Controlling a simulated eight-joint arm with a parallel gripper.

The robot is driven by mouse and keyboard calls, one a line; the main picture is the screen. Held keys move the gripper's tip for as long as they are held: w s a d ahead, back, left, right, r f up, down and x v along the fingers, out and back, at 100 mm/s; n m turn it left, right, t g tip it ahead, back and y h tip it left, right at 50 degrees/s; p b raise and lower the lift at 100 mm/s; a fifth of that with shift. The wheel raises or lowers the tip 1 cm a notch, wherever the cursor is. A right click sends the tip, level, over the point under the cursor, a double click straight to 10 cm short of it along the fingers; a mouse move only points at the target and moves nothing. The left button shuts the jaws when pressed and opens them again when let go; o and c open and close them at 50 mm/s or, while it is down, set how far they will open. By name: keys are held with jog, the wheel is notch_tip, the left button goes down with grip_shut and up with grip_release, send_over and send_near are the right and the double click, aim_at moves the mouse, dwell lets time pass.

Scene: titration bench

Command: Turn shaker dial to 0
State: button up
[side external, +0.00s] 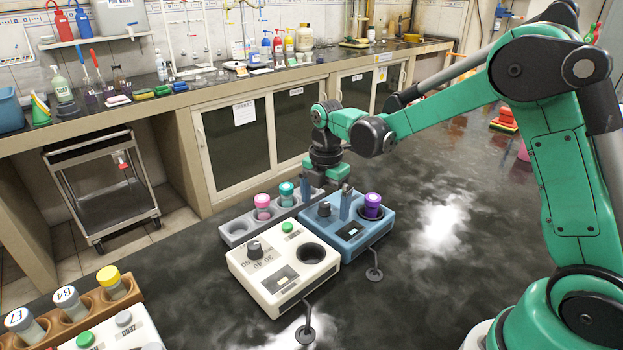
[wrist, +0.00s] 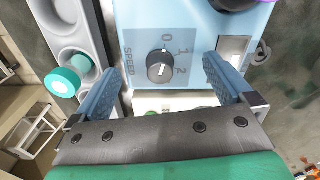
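The shaker is a light blue box (side external: 352,238) in the middle of the bench, and its top fills much of the wrist view (wrist: 225,20). Its dark grey speed dial (wrist: 160,66) has a white pointer mark at its upper side, towards the 0 and 1 labels; the exact setting is hard to tell. The dial also shows in the side view (side external: 324,209). My gripper (wrist: 164,68) is open and empty, pointing down over the shaker, with one blue finger on each side of the dial and apart from it. A purple-capped vial (side external: 372,205) stands in the shaker.
A cream device (side external: 283,275) with a black dial and a round well adjoins the shaker in front. A grey rack (side external: 238,228) behind holds pink-capped and teal-capped vials. A wooden rack (side external: 75,318) with vials stands front left. The dark bench right of the shaker is clear.

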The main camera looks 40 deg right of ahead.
aim_at(326, 206)
jog(key=shift+r, duration=3.5)
jog(key=shift+s+a+r+m, duration=0.1)
jog(key=shift+s+r+m, duration=0.15)
jog(key=shift+m, duration=0.15)
jog(key=s+a+r+m+t, duration=0.1)
jog(key=s+a+m+t, duration=0.2)
jog(key=m, duration=1.6)
jog(key=s+t, duration=0.4)
jog(key=s, duration=0.4)
